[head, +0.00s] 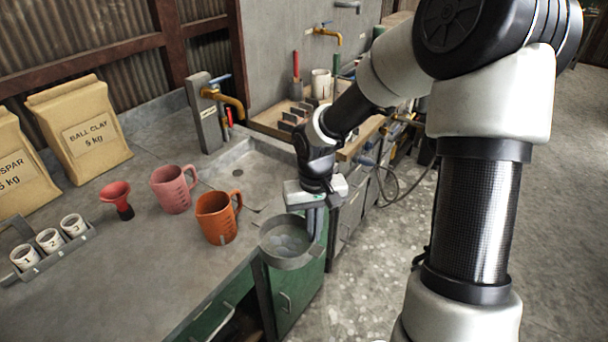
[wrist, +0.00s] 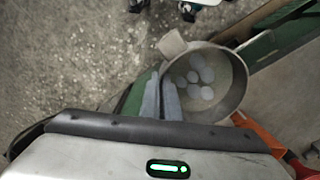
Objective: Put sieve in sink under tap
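The sieve (head: 288,261) is a round grey metal pan with several pale round pieces in it. It is roughly level in the air beside the counter's front edge. My gripper (head: 317,222) points down at its right rim. In the wrist view my gripper (wrist: 160,98) has its fingers close together at the rim of the sieve (wrist: 239,92), and it appears shut on it. The sink (head: 262,168) is a shallow grey basin with a dark drain, set in the counter behind the sieve. The tap (head: 228,100), yellow with a blue handle, rises at its back left.
An orange jug (head: 216,217) stands close left of the sieve, with a pink jug (head: 173,189) and red funnel (head: 116,195) further left. A rack of cups (head: 50,241) and clay bags (head: 80,130) are at far left. A wooden tray (head: 268,121) with tools lies behind the sink.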

